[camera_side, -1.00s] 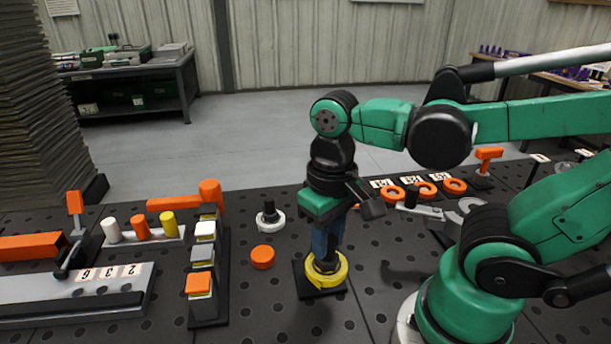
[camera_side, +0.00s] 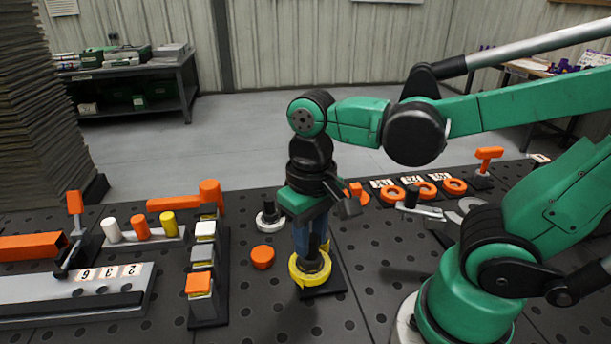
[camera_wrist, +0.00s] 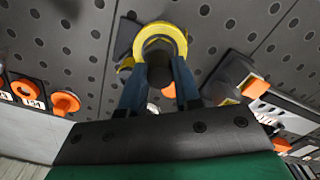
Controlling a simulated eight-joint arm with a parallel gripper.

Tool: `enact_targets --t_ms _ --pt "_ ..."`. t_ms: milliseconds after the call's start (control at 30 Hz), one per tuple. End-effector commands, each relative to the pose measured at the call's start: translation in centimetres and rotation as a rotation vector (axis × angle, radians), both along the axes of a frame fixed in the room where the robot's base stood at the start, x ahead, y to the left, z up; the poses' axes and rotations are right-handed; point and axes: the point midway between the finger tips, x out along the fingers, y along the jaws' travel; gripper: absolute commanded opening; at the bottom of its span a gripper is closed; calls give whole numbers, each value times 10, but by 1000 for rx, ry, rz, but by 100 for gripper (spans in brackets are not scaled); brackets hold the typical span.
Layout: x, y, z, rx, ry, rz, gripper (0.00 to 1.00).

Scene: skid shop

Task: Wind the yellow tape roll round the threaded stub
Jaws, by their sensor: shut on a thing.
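The yellow tape roll (camera_side: 295,272) is a ring held low at my fingertips, and it also shows in the wrist view (camera_wrist: 163,27). My gripper (camera_side: 311,256) points down and is shut on the roll; its two blue fingers show in the wrist view (camera_wrist: 160,66). A dark square base plate (camera_side: 332,284) lies under and to the right of the roll. A small yellow patch (camera_side: 326,245) shows right beside the fingers, and one shows left of them in the wrist view (camera_wrist: 125,66). The threaded stub itself is mostly hidden; I cannot tell its thread or how tape lies on it.
An orange cap (camera_side: 262,257) sits left of the roll, with a white-based black knob (camera_side: 269,216) behind it. A stepped block stand (camera_side: 208,290) is farther left. Orange rings (camera_side: 425,190) lie at the back right. The perforated table in front is clear.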

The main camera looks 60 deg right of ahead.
Motion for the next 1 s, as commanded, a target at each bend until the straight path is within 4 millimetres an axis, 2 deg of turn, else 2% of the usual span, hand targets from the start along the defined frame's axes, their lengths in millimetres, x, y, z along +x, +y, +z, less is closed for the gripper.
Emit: enact_targets --t_ms 233,1000 --pt "13 1 0 0 0 0 0" --pt "35 -4 0 0 0 -1 0"
